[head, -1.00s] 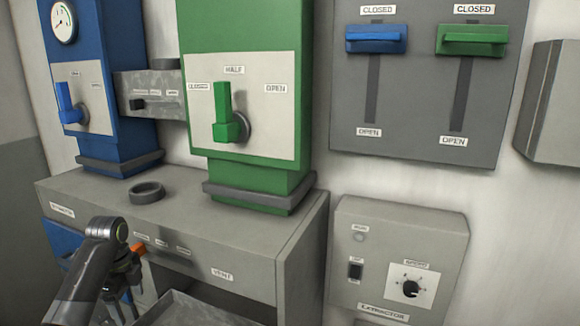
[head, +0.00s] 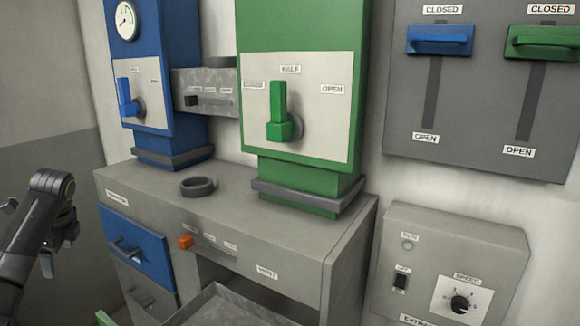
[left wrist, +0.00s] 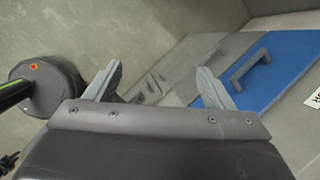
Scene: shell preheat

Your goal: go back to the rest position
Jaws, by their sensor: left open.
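My left gripper (head: 58,248) hangs at the far left of the head view, left of the blue drawer (head: 135,245) and apart from it. In the left wrist view my left gripper (left wrist: 160,88) has its two fingers spread wide with nothing between them. The blue drawer (left wrist: 275,70) also shows there, beyond the right finger, with its grey bar handle. The drawer looks shut. My right gripper is in neither view.
The grey bench (head: 235,235) carries a dark ring (head: 198,186), an orange knob (head: 186,242) on its front and a metal tray (head: 230,308) below. Blue and green units stand behind. An extractor box (head: 450,255) is at the right. The floor by my left arm looks clear.

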